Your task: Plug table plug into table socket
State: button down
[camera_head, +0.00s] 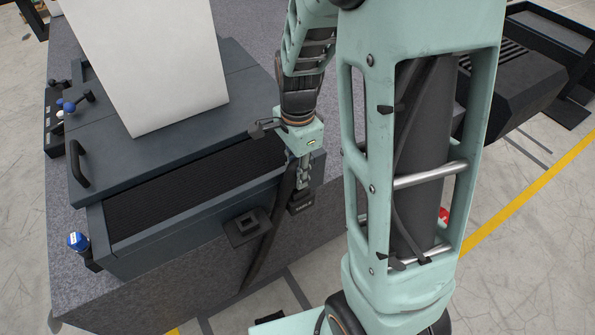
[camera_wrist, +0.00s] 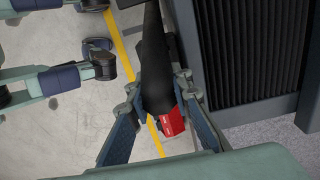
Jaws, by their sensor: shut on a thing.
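My gripper (camera_head: 303,183) points down at the bench's near side and is shut on the dark table plug (camera_head: 300,203), which has pale lettering. The table socket (camera_head: 248,226) is a dark square fitting on the machine's front face, left of and slightly below the plug in the head view. Plug and socket are apart. In the wrist view my gripper (camera_wrist: 159,82) has its fingers either side of a long black piece (camera_wrist: 157,88); whether this is plug or cable is unclear. The plug's contact face is hidden.
The dark machine box (camera_head: 175,232) with a ribbed top and a tilted white panel (camera_head: 160,65) stand left of my gripper. A dark strip (camera_head: 265,255) hangs near the socket. A blue-topped part (camera_head: 78,241) is at the left corner. A red block (camera_wrist: 172,122) shows beyond my fingers.

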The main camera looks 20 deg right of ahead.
jog(key=shift+f, duration=0.35)
jog(key=c, duration=1.7)
grip_release()
jog(key=shift+r, duration=0.1)
jog(key=shift+o, duration=0.2)
notch_tip(320, 180, up, 5)
jog(key=p, duration=0.4)
jog(key=shift+r, duration=0.1)
